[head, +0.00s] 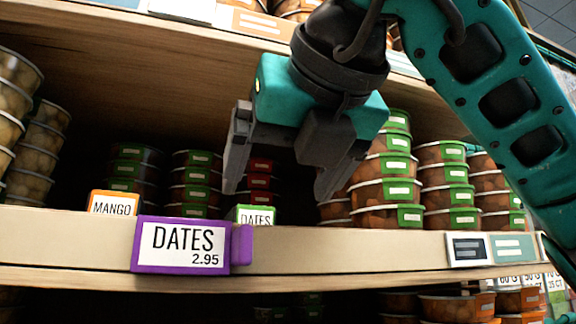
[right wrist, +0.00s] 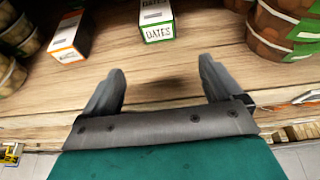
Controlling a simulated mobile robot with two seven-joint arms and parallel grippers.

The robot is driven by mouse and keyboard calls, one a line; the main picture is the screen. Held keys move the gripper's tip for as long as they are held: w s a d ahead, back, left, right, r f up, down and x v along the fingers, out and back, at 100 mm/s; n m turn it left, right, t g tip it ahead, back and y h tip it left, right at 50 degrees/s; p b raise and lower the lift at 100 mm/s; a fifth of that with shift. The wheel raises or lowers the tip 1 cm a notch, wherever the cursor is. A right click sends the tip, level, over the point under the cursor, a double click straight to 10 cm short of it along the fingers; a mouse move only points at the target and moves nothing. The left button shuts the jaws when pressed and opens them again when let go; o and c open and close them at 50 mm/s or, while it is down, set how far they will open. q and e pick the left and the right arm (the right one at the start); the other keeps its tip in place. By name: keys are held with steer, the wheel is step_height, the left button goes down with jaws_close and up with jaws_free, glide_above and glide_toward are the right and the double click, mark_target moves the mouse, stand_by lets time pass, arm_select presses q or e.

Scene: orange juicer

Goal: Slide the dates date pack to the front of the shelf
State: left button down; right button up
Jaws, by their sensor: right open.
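The dates pack is a small white and green box marked DATES (head: 256,215), standing on the shelf behind the front edge. It also shows in the right wrist view at the top (right wrist: 157,20), beyond my fingertips. My right gripper (head: 285,190) is open and empty, in front of and above the shelf edge, with its fingers apart. In the right wrist view the gripper (right wrist: 160,85) points towards the dates pack without touching it. The shelf (right wrist: 180,65) has bare wood between the fingers and the pack. My left gripper is not in view.
An orange and white MANGO box (head: 112,204) stands to the left. Stacked green-labelled tubs (head: 385,190) stand to the right, and more tubs (head: 195,180) stand behind. A purple DATES price sign (head: 181,246) sticks out from the shelf's front edge. An upper shelf (head: 150,40) hangs above.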

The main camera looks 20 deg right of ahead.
mark_target(254, 207)
steer(key=w, duration=0.4)
steer(key=w+p, duration=0.1)
steer(key=w, duration=0.3)
steer(key=w+f, duration=0.1)
steer(key=w, duration=0.4)
steer(key=shift+a, duration=0.1)
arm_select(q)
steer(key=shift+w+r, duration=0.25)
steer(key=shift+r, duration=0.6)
arm_select(e)
steer(key=shift+w+f, duration=0.1)
steer(key=shift+w, duration=0.25)
steer(key=c, duration=1.1)
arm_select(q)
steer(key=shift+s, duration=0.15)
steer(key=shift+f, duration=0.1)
arm_select(e)
steer(key=shift+s, duration=0.1)
